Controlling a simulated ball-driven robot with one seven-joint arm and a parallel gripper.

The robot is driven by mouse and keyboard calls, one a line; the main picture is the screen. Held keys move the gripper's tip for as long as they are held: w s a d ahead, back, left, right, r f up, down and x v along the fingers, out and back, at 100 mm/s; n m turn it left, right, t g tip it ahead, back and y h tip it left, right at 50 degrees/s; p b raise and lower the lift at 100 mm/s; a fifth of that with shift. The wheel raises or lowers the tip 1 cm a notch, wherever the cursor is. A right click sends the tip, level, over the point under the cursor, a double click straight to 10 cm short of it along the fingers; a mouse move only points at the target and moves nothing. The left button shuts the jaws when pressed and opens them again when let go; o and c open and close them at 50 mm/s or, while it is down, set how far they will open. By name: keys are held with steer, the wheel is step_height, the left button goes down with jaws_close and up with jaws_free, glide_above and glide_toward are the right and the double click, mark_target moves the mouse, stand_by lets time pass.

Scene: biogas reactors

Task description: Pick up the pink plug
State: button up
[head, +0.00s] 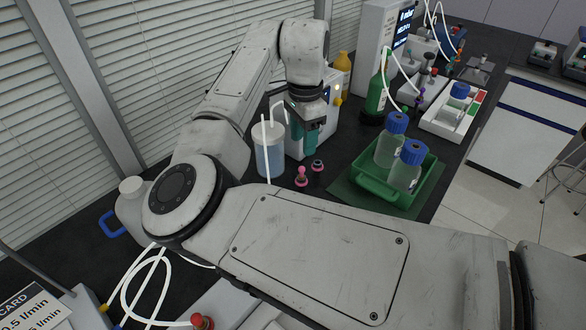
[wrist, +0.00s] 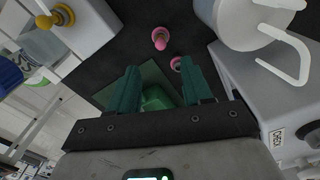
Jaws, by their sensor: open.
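The pink plug (head: 301,175) stands upright on the dark bench, with a round pink knob above a pink flange. In the wrist view the pink plug (wrist: 160,38) lies beyond my fingertips, near the top middle. My gripper (head: 303,149) is open and empty, pointing down above the bench, behind the plug in the head view. Its two green fingers (wrist: 165,78) are spread apart in the wrist view and do not touch the plug. A second plug (head: 318,166) with a dark knob and pinkish ring stands close beside it; it shows partly behind the right finger (wrist: 176,63).
A jug of bluish liquid (head: 269,158) stands left of the plugs. A green tray (head: 373,182) with blue-capped bottles (head: 407,165) is on the right. A white device (head: 327,88) stands behind my gripper. A green bottle (head: 377,94) is farther back. Bare bench surrounds the plugs.

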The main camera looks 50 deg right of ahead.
mark_target(302, 167)
step_height(302, 167, down, 10)
steer(key=shift+r+p, duration=0.15)
steer(key=shift+p, duration=0.5)
jaws_close()
